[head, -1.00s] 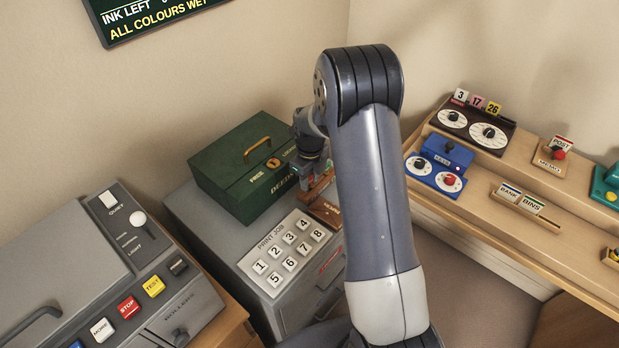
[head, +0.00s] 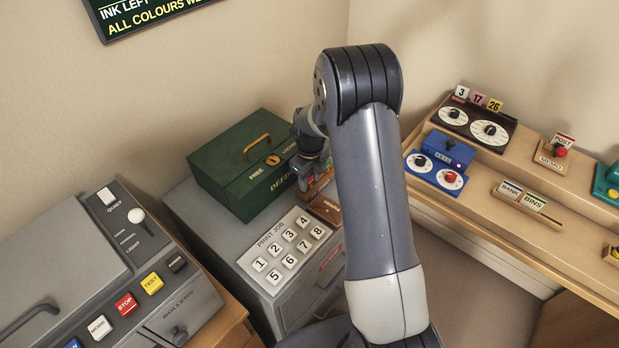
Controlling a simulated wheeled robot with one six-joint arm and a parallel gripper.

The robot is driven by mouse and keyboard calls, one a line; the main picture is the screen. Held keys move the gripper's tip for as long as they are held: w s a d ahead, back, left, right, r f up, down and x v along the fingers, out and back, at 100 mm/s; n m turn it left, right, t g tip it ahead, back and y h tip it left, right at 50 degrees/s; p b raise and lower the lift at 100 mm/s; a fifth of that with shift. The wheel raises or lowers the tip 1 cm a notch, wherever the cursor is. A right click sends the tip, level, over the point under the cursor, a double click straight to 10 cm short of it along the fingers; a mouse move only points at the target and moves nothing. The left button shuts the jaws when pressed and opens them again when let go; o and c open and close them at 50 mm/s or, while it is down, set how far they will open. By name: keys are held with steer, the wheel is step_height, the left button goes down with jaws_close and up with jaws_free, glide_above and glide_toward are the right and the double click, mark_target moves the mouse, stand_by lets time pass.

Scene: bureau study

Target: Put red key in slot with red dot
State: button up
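My gripper (head: 308,176) is small in the head view, pointing down beside the right side of the green deed box (head: 237,180). My arm hides part of that area. A small wooden rack with coloured marks (head: 321,183) shows just under and behind the gripper, partly covered. I cannot make out a red key or a slot with a red dot there. Whether the fingers are apart or closed on something is too small to tell.
A grey cabinet (head: 218,239) with a numbered print job keypad (head: 286,246) stands below the gripper. A grey copier (head: 75,265) is at left. A wooden desk at right holds a blue keys box (head: 447,150), dials (head: 489,133) and a post stamp holder (head: 552,162).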

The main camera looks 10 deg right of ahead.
steer(key=o, duration=0.3)
step_height(320, 180, up, 11)
steer(key=shift+f+b, duration=0.1)
steer(key=shift+b, duration=0.2)
stand_by(0.3)
steer(key=shift+f, duration=0.1)
step_height(320, 180, down, 11)
steer(key=shift+r+p, duration=0.1)
steer(key=shift+p, duration=0.2)
steer(key=shift+r, duration=0.45)
steer(key=shift+f, duration=0.1)
